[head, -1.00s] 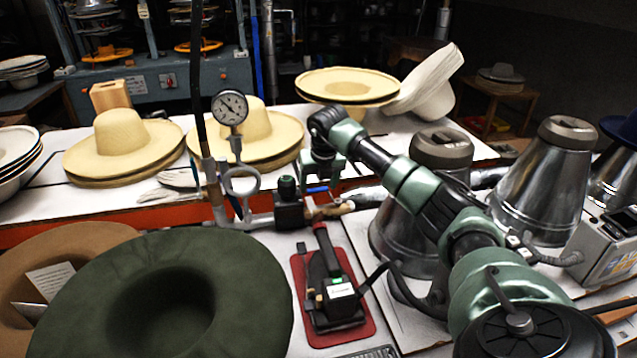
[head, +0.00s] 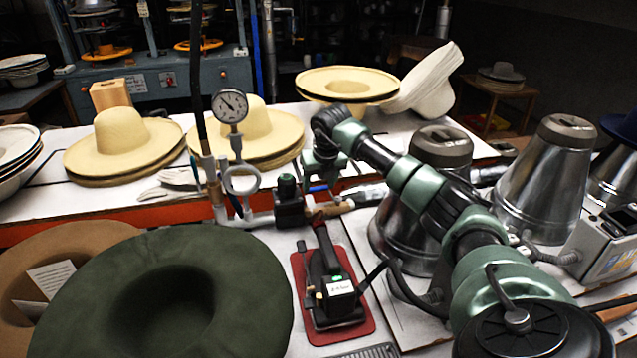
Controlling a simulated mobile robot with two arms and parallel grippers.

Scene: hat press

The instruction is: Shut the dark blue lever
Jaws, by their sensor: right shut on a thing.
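The dark blue lever (head: 318,188) shows only as a small blue strip by the pipe fitting, right of the black valve block (head: 290,207). My right gripper (head: 318,178) reaches down over it from the right and is shut on it. The fingers and arm hide most of the lever, so its exact angle cannot be told. The pipe carries a round pressure gauge (head: 230,106) on a stem to the left. My left gripper is not in view.
A green felt hat (head: 230,265) lies in front of the pipe. A black clamp tool (head: 328,280) on a red pad (head: 362,300) stands just below the valve. Metal cones (head: 545,190) crowd the right. Straw hats (head: 118,150) stand behind.

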